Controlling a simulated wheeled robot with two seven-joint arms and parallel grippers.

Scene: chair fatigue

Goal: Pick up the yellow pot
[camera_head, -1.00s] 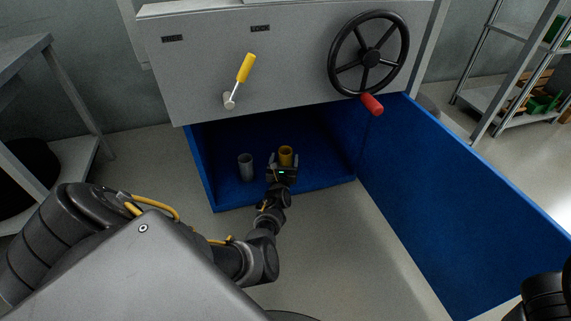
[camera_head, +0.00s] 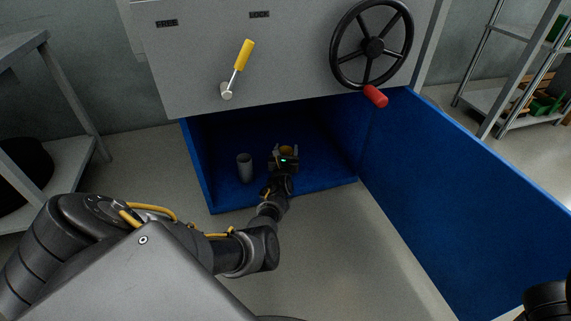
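The yellow pot (camera_head: 287,149) stands on the floor of the blue compartment, right of a grey pot (camera_head: 245,167). Only its upper part shows; my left gripper hides the rest. My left gripper (camera_head: 285,153) is at the yellow pot, with a finger seen on either side of it. I cannot tell whether the fingers touch the pot or are closed on it. My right gripper is not in view; only a dark part of my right arm shows at the lower right corner.
The blue compartment (camera_head: 222,200) sits under a grey panel with a yellow-handled lever (camera_head: 243,55) and a black handwheel (camera_head: 373,46) with a red knob. A blue door (camera_head: 450,190) stands open on the right. Metal shelves (camera_head: 490,103) stand at the far right, a table at the left.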

